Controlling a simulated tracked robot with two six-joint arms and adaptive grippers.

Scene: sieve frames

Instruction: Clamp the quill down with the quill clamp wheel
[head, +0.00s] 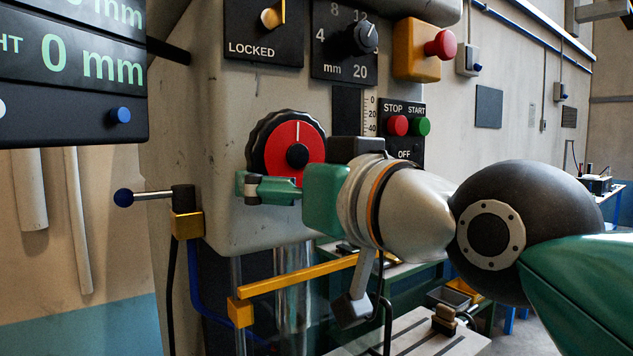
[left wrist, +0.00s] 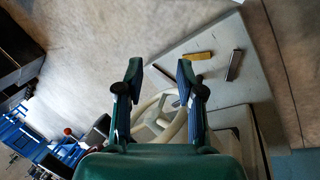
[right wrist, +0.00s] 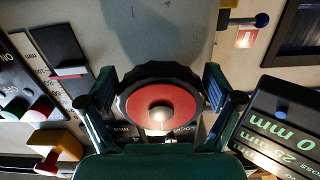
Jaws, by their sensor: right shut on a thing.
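The quill clamp wheel (head: 281,143), red-faced with a black knurled rim and black hub, sits on the front of the machine head. A white line on its face points straight up in the head view. My right gripper (head: 268,188) is shut on the wheel; the right wrist view shows a finger on each side of the wheel rim (right wrist: 160,75). The quill itself I cannot make out below the head. My left gripper (left wrist: 160,70) is open and empty in the left wrist view, and is not in the head view.
Above the wheel are a plate marked LOCKED (head: 245,35) and a dial (head: 364,36). A red button on a yellow box (head: 412,48) and a STOP/START panel (head: 402,110) are to the right. A display (head: 70,75) and a blue-knobbed lever (head: 150,194) are left.

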